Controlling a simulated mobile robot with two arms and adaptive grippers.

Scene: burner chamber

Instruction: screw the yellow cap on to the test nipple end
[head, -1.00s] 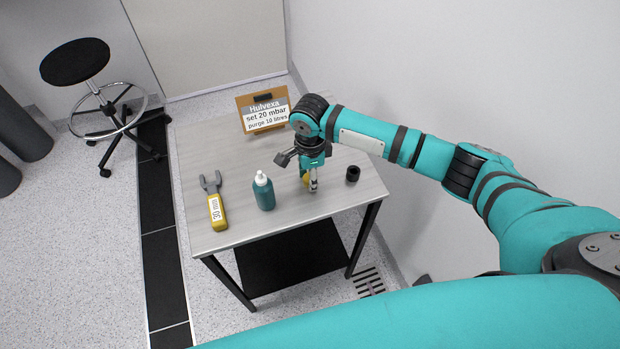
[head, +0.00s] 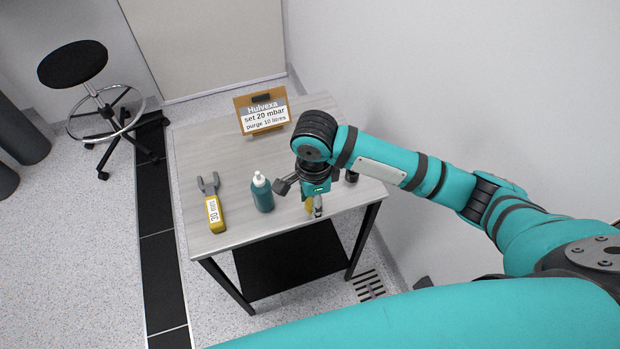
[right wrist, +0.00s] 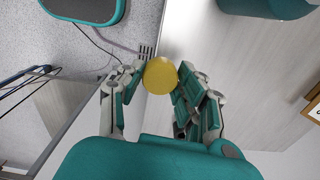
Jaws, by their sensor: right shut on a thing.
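The yellow cap (right wrist: 160,76) shows as a round yellow disc between the fingertips of my right gripper (right wrist: 160,72) in the right wrist view. The fingers touch it on both sides and are shut on it. In the head view my right gripper (head: 314,207) is over the front part of the table, and a little of the yellow cap (head: 309,204) shows beside a finger. I cannot make out the test nipple in either view. My left gripper is not in view.
A small black cylinder (head: 352,176) is partly hidden behind my wrist. A stool (head: 75,63) stands at far left.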

